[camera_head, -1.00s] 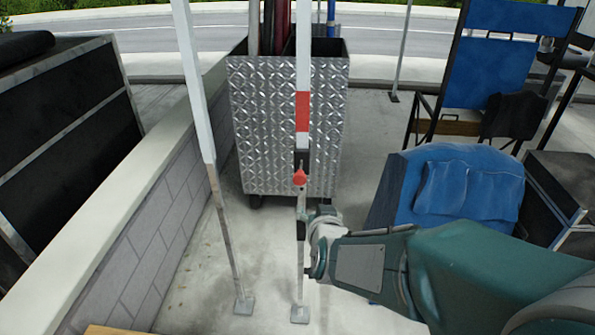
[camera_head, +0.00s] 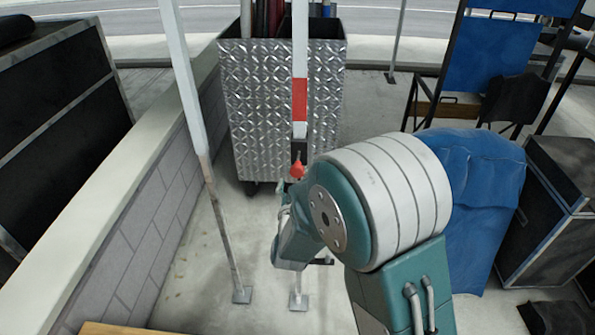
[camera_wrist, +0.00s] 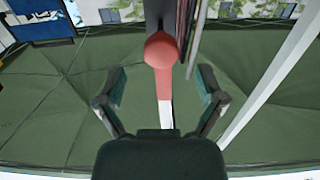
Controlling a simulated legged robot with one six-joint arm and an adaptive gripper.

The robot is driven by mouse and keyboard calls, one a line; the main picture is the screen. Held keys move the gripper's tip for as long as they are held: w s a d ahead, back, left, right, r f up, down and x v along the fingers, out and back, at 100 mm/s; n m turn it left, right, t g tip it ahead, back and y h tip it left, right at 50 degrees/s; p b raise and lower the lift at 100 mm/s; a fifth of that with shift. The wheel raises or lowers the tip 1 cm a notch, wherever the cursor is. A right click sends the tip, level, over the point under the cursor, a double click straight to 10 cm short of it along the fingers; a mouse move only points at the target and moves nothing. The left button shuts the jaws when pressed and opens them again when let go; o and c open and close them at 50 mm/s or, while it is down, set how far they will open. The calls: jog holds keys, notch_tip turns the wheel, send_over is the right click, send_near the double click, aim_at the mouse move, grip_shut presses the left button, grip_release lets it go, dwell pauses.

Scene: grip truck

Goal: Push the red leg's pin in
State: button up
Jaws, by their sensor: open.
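The leg with the red band (camera_head: 300,98) stands upright in the middle of the head view. Its red pin (camera_head: 297,170) is a small red knob on the dark joint below the band, sticking out from the leg. In the wrist view the red pin (camera_wrist: 160,48) shows as a round knob at top centre, with the red and white leg behind it. My gripper (camera_wrist: 160,76) is open and empty, one finger on each side of the leg, apart from the knob. In the head view my arm hides the fingers and part of the lower leg.
A second white leg (camera_head: 178,75) stands to the left, beside a low block wall (camera_head: 130,230). A patterned metal bin (camera_head: 262,110) is behind the red-banded leg. A blue covered object (camera_head: 485,190) and dark cases (camera_head: 560,205) are at right.

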aim_at(297, 174)
jog(key=w, duration=0.4)
jog(key=shift+a, duration=0.1)
jog(key=shift+w, duration=0.4)
